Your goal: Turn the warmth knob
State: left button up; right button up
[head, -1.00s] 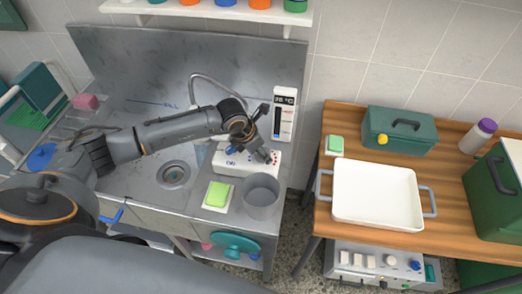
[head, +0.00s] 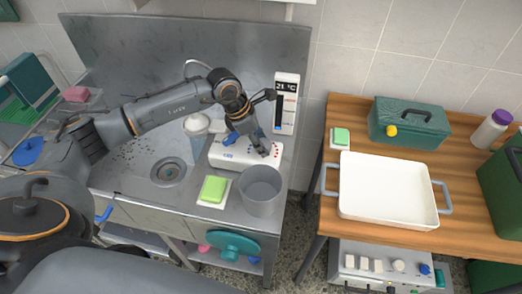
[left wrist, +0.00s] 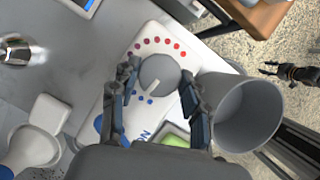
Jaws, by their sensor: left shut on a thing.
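The warmth knob (left wrist: 160,74) is a round grey knob with a pale pointer on a white control box (head: 219,150). Red dots arc along one side of it and blue dots along the other; the pointer faces the blue dots. My left gripper (head: 262,150) covers the knob in the head view. In the left wrist view my left gripper (left wrist: 160,98) has its fingers on either side of the knob, shut on it. The wall display (head: 287,87) reads 21 °C above a thermometer strip. What looks like my right gripper (left wrist: 287,73) is small at the right edge of the wrist view.
A grey pot (head: 261,188) stands close in front of the box, beside a green sponge (head: 214,189). The sink drain (head: 168,172) lies to the left. A wooden table (head: 330,190) with a white tray (head: 387,187) stands across a floor gap.

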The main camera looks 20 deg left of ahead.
pick_arm(q)
jog(key=m+g+b, duration=0.1)
jog(key=m+b, duration=0.1)
jog(key=b, duration=0.1)
jog(key=m+g+b, duration=0.1)
jog(key=m+b, duration=0.2)
jog(key=b, duration=0.1)
jog(key=m+g+b, duration=0.1)
jog(key=m+b, duration=0.2)
jog(key=shift+w+f+h, duration=0.2)
jog(key=shift+w+h, duration=0.1)
jog(key=shift+r+m+g+y+b, duration=0.15)
jog(key=shift+m+g+b, duration=0.25)
jog(key=shift+m+b, duration=0.65)
jog(key=shift+r+m+g+y+b, duration=0.1)
jog(key=shift+m+g+y+b, duration=0.25)
jog(key=shift+m+b, duration=0.7)
jog(key=shift+m, duration=0.4)
jog(key=o, duration=1.1)
jog(key=shift+o, duration=0.2)
jog(key=v, duration=1.2)
jog(key=shift+w, duration=0.15)
jog(key=shift+a, duration=0.1)
